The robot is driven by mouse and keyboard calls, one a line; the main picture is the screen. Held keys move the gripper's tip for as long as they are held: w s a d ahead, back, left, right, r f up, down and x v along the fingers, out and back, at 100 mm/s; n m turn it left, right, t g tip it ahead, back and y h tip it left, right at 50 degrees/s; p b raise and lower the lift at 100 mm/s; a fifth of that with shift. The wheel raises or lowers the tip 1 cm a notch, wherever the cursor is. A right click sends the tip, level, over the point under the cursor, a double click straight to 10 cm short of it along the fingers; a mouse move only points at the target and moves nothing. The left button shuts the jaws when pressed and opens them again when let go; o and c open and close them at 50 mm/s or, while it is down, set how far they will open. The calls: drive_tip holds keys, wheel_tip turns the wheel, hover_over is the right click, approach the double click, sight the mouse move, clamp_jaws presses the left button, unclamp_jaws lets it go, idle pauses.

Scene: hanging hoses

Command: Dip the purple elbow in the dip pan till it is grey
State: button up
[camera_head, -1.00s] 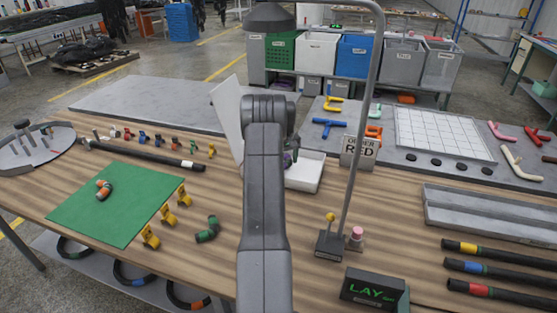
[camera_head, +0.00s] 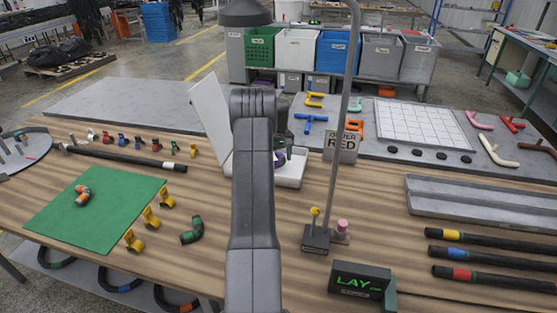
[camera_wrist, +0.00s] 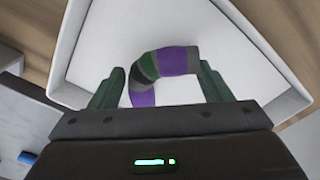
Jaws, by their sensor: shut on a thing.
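The elbow (camera_wrist: 179,61) is a curved piece with purple bands, a dark green middle and grey parts, seen in the wrist view. My gripper (camera_wrist: 160,87) is shut on it, with a green finger on each side. The elbow is over the white floor of the dip pan (camera_wrist: 262,48). Whether it touches the floor cannot be told. In the head view a bit of purple (camera_head: 279,160) shows below my gripper (camera_head: 284,147), at the white dip pan (camera_head: 291,182). My arm hides much of the pan there.
A white panel (camera_head: 210,108) stands upright left of the pan. A sign reading "RED" (camera_head: 341,147) and a lamp post (camera_head: 350,100) stand to the right. A green mat (camera_head: 110,205) and several yellow clips lie at the left. Bare wood lies in front of the pan.

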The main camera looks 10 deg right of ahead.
drive_tip(key=shift+a, duration=0.15)
drive_tip(key=shift+w+a+p, duration=0.1)
drive_tip(key=shift+w+a, duration=0.55)
drive_tip(key=shift+a, duration=0.85)
drive_tip(key=shift+w+a+p, duration=0.15)
drive_tip(key=shift+w+a, duration=0.5)
drive_tip(key=shift+a, duration=0.85)
drive_tip(key=shift+w+a+p, duration=0.1)
drive_tip(key=shift+w+a, duration=0.55)
drive_tip(key=shift+a, duration=0.85)
drive_tip(key=shift+s+d+b, duration=0.25)
drive_tip(key=shift+s+d, duration=0.4)
drive_tip(key=shift+d, duration=0.9)
drive_tip(key=shift+s+d+b, duration=0.25)
drive_tip(key=shift+s+d, duration=0.4)
drive_tip(key=shift+d, duration=0.9)
drive_tip(key=shift+s+d+b, duration=0.25)
drive_tip(key=shift+s+d, duration=0.4)
drive_tip(key=shift+d, duration=0.9)
drive_tip(key=shift+r, duration=0.1)
wheel_tip(320, 180, up, 11)
drive_tip(key=p, duration=0.6)
